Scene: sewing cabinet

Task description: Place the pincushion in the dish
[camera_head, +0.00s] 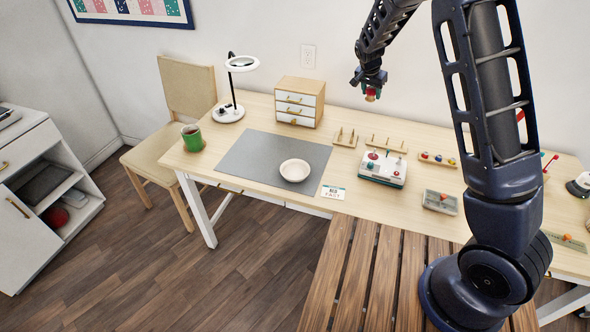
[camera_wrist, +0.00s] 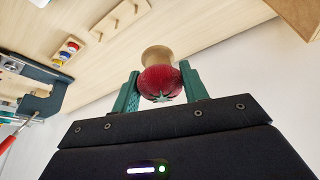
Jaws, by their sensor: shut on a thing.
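The pincushion (camera_wrist: 160,80) is a red tomato-like ball with a green leafy top, joined to a tan base. My gripper (camera_wrist: 160,88) is shut on it, with a green finger on each side of the red part. In the head view my gripper (camera_head: 371,84) is in the air above the back of the table, and the pincushion (camera_head: 371,94) shows small beneath it. The dish (camera_head: 294,170) is a round cream bowl on the grey mat, left of and below my gripper in the picture. It looks empty.
The grey mat (camera_head: 246,150) lies on the wooden table.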

